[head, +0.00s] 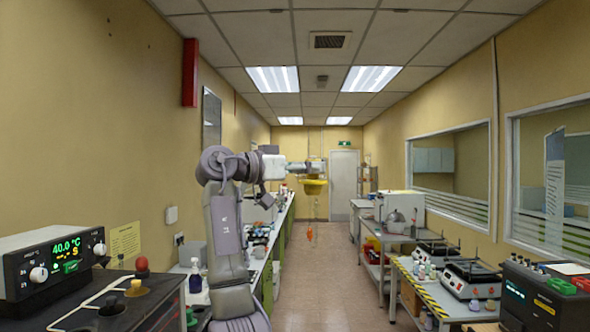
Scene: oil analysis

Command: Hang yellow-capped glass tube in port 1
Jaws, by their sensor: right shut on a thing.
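My right gripper (312,168), reaching out from my raised arm in the middle of the head view, is shut on the yellow cap (313,187) of the glass tube. The thin tube hangs upright below the cap, in the air over the aisle. It is faint, with a small orange part near its lower end (309,236). At the lower left stands a dark bath unit (75,291) with a lit display reading 40.0 °C. Its top carries a red knob-like cap (141,264), a yellow one (135,288) and a black one (111,305). Port numbers are not legible. My left gripper is not in view.
A long bench (269,262) with bottles and equipment runs along the left wall. On the right are a grey bench (393,236) and a striped-edge table (440,298) with hotplate-like devices (470,279). The aisle floor (322,275) between them is clear.

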